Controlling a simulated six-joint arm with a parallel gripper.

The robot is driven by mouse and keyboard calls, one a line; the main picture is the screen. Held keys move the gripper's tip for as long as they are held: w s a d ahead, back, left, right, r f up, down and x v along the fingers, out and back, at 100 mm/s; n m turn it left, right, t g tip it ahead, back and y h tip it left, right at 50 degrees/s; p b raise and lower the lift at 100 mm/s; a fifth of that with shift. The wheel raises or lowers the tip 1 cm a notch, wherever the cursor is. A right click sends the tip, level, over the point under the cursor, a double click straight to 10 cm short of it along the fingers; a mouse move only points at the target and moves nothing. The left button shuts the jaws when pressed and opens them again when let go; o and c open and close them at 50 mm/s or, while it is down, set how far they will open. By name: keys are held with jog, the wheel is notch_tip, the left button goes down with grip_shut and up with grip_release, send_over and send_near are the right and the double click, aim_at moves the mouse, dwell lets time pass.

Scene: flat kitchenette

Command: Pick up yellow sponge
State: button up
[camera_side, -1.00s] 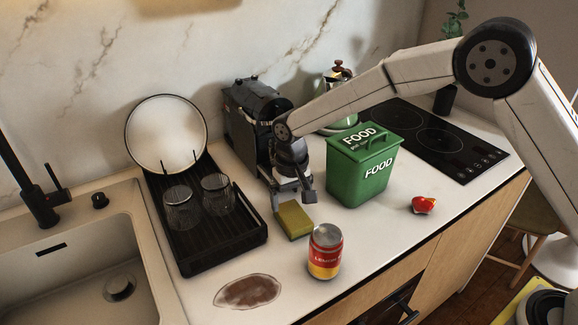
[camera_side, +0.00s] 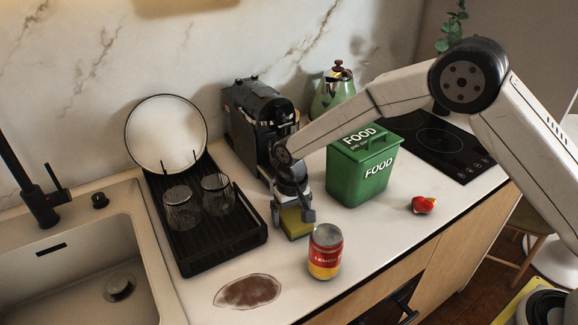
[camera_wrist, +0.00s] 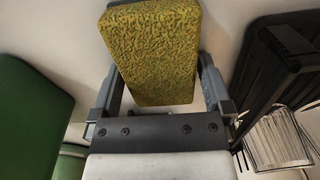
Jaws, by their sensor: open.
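The yellow sponge (camera_side: 295,223) lies on the white counter between the black drying rack and the green food bin. In the wrist view the sponge (camera_wrist: 152,50) is a textured yellow-green block between my two fingers. My gripper (camera_side: 292,213) points down over the sponge, with a finger on either side of it. In the wrist view my gripper (camera_wrist: 160,88) is open, and a gap shows between the sponge and at least the right finger. The sponge's back part is hidden by my gripper in the side view.
The green food bin (camera_side: 362,172) is to the right, the drying rack (camera_side: 232,240) with glasses to the left, and a coffee machine (camera_side: 250,125) behind. A brown stain (camera_side: 247,291) marks the front counter.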

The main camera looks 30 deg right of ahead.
aim_at(291, 212)
jog(key=c, duration=0.9)
jog(key=shift+r, duration=0.1)
notch_tip(291, 212, up, 10)
jog(key=shift+f, duration=0.1)
dwell(0.4)
